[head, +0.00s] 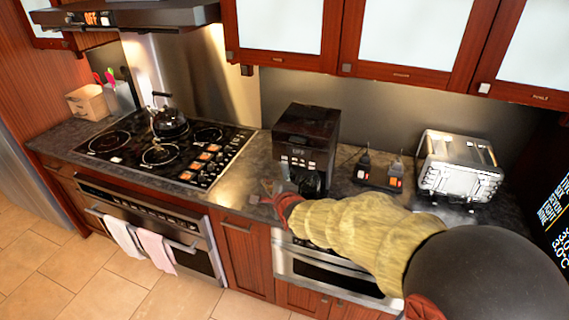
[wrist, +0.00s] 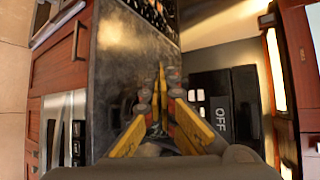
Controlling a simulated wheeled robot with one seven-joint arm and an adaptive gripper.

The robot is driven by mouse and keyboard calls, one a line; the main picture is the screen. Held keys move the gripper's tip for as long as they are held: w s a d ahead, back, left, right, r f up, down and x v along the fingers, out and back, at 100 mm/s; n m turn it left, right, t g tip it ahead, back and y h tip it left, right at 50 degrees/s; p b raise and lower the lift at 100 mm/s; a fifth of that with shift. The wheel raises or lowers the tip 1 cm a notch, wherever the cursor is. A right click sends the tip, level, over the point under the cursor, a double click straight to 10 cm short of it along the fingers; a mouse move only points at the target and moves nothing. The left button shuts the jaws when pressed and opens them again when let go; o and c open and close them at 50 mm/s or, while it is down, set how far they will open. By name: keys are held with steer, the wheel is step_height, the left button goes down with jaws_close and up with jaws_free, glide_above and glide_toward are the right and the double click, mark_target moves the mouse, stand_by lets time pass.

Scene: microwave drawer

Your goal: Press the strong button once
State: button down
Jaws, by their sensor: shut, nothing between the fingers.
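No button with a readable "strong" label shows in either view. The microwave drawer (head: 330,272) is a steel front under the counter, partly hidden behind my arm. Its dark control strip with small buttons shows in the wrist view (wrist: 78,140) at lower left, too small to read. My gripper (head: 281,188) is shut and empty above the counter, in front of the coffee machine. In the wrist view its yellow fingers (wrist: 160,78) come together over the dark counter, between the drawer front and the coffee machine, apart from the drawer's buttons.
The black coffee machine (head: 306,138) with an "OFF" display stands behind my gripper. A toaster (head: 459,167) stands at right. A cooktop (head: 160,143) with a kettle (head: 169,122) is at left, under a hood (head: 125,17) reading "OFF". The counter between cooktop and coffee machine is clear.

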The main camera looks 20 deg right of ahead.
steer(key=w+d+p, duration=0.4)
steer(key=w+d, duration=0.1)
steer(key=w, duration=0.2)
stand_by(0.3)
steer(key=shift+w+d, duration=0.15)
stand_by(1.3)
steer(key=shift+w+d+p, duration=0.2)
steer(key=shift+w+p, duration=0.05)
steer(key=shift+p, duration=0.15)
steer(key=shift+w+d, duration=0.15)
steer(key=shift+w, duration=0.1)
stand_by(0.6)
steer(key=shift+s, duration=0.1)
steer(key=shift+s+a, duration=0.4)
steer(key=shift+s, duration=0.15)
steer(key=s+a, duration=0.1)
steer(key=s, duration=0.1)
steer(key=s+a+b, duration=0.1)
steer(key=s+a, duration=0.1)
stand_by(0.5)
